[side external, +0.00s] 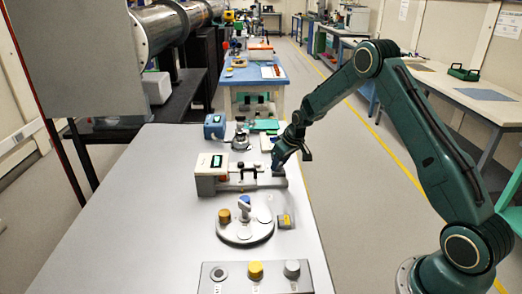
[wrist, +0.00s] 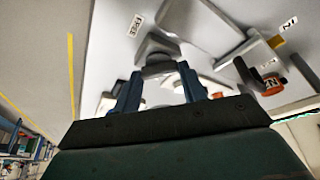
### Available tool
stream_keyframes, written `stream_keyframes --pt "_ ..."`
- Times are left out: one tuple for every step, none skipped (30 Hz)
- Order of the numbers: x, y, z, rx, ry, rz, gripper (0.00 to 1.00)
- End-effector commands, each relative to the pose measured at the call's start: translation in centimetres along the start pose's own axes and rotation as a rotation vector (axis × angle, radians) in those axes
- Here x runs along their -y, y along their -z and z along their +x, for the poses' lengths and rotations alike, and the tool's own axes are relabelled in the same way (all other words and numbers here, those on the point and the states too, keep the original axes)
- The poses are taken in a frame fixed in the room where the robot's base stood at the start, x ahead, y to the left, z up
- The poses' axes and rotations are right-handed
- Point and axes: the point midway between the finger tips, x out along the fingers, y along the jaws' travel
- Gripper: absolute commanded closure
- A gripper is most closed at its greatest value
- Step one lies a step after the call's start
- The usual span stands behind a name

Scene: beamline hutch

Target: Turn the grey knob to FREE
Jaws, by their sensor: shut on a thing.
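In the wrist view, the blue fingers of my gripper (wrist: 160,73) are shut on the grey knob (wrist: 157,52), one on each side. A white label reading FREE (wrist: 134,25) is on the pale surface just beyond the knob, up and left of it. In the side external view, my gripper (side external: 279,163) points down at the right end of a white device (side external: 212,171) with a green display. There the gripper mostly hides the knob, and its pointing direction cannot be told.
A round plate (side external: 245,235) with knobs and a panel (side external: 225,287) with a yellow button (side external: 255,270) stand nearer on the grey table (side external: 150,215). A small yellow block (side external: 285,221) is by the plate. A blue box (side external: 214,127) stands behind. The table's left side is clear.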

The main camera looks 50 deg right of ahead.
Motion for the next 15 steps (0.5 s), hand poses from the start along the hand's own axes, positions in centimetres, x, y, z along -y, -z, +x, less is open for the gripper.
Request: stream_keyframes --pt "-0.01 0.04 -0.04 -0.001 0.005 -0.011 0.81" --pt "0.0 0.04 -0.04 -0.001 0.008 -0.016 0.81" --pt "0.01 0.04 -0.04 -0.001 0.01 -0.023 0.81" --pt "0.01 0.04 -0.03 -0.001 0.011 -0.026 0.81" --pt "0.01 0.04 -0.03 -0.001 0.012 -0.029 0.81" --pt "0.02 0.04 -0.03 0.0 0.013 -0.031 0.81" --pt "0.02 0.04 -0.03 0.0 0.014 -0.032 0.81" --pt "0.02 0.04 -0.03 0.0 0.014 -0.033 0.81" --pt "0.02 0.04 -0.03 0.0 0.014 -0.033 0.81" --pt "0.02 0.04 -0.03 0.0 0.014 -0.033 0.81" --pt "0.02 0.04 -0.03 0.0 0.014 -0.033 0.81" --pt "0.02 0.04 -0.03 0.0 0.014 -0.033 0.81" --pt "0.02 0.04 -0.02 0.0 0.014 -0.032 0.81" --pt "0.02 0.04 -0.02 0.0 0.013 -0.032 0.81" --pt "0.02 0.04 -0.02 0.0 0.013 -0.032 0.81"
